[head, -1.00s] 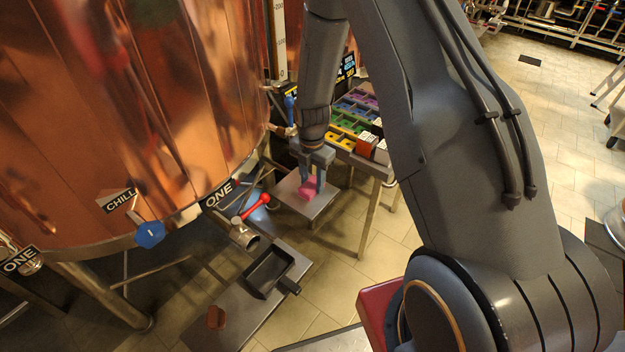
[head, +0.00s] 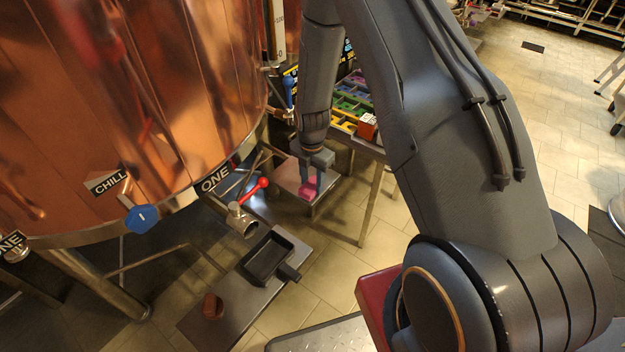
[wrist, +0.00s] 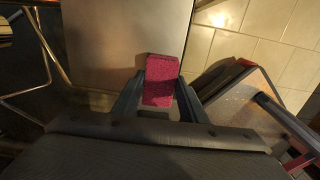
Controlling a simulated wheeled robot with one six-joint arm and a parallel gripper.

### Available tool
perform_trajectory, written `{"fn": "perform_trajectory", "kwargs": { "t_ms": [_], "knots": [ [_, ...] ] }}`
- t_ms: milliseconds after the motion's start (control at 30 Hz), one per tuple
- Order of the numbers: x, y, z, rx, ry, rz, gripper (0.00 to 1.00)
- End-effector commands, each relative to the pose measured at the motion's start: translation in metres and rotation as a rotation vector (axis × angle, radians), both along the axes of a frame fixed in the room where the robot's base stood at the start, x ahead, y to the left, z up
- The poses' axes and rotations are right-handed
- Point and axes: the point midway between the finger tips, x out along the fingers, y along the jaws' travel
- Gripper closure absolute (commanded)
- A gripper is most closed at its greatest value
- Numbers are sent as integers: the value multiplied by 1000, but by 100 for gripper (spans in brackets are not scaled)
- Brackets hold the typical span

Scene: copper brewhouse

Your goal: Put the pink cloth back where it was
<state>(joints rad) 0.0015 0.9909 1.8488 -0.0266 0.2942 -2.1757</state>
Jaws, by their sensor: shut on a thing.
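The pink cloth (head: 309,190) is a small, block-shaped pink piece between the fingers of my gripper (head: 311,184). In the wrist view the cloth (wrist: 163,80) sits between both fingertips, and my gripper (wrist: 160,95) is shut on it. Beneath and beyond it is a plain square metal plate (head: 287,172), low beside the rack of coloured bins. In the wrist view the bare plate (wrist: 125,35) lies ahead of the cloth. I cannot tell whether the cloth touches the plate.
A rack of coloured bins (head: 352,106) stands behind my gripper. The copper vessel (head: 130,90) with a valve and red-handled tap (head: 256,188) fills the left. Tiled floor is open at right.

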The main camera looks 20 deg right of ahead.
Motion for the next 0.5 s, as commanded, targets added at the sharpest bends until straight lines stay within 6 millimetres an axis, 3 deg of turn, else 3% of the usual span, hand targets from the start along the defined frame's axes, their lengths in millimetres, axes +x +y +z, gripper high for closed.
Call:
{"fn": "perform_trajectory", "kwargs": {
  "t_ms": [500],
  "knots": [
    [0, 0, -3, 0, 0, 0, 94]
  ]
}}
